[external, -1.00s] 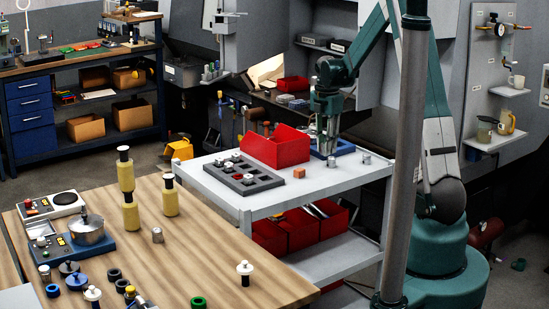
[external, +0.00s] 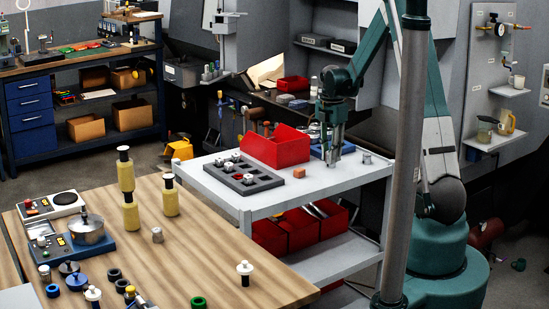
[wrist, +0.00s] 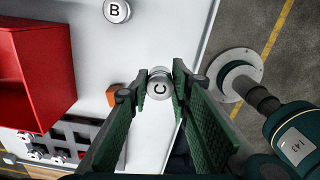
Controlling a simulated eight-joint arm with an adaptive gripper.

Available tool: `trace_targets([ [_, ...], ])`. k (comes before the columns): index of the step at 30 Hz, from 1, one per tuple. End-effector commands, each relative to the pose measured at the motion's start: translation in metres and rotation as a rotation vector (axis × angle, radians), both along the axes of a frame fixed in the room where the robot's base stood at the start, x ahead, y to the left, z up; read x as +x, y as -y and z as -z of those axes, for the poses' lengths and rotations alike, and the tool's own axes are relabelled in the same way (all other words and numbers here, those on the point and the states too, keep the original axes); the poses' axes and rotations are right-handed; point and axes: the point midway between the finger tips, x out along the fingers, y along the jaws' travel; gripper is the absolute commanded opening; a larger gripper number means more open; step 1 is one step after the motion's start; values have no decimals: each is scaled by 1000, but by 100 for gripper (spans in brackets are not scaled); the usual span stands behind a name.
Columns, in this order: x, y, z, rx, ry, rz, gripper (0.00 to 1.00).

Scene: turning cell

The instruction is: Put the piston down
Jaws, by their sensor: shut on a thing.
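The piston, a short metal cylinder marked C (wrist: 159,84), is between the fingers of my gripper (wrist: 155,86) in the wrist view, its lettered end face visible. My gripper (external: 334,157) is shut on it in the external view, low over the front right part of the white cart top (external: 335,180). The fingers cover most of the piston there. I cannot tell whether its lower end touches the cart.
A second cylinder, marked B (wrist: 117,10), stands nearby on the cart. A red bin (external: 280,150), a grey slotted rack (external: 258,183) and a small orange block (external: 298,201) are to the left. The cart's right edge is close.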

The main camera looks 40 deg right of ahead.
Motion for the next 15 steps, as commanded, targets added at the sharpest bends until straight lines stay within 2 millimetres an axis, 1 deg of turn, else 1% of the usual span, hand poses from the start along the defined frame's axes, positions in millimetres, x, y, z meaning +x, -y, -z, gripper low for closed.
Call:
trace_targets([
  [1, 0, 0, 8, 0, 0, 0, 8],
  [3, 0, 0, 15, 0, 0, 0, 8],
  [6, 0, 0, 23, 0, 0, 0, 8],
  [15, 0, 0, 27, 0, 0, 0, 8],
])
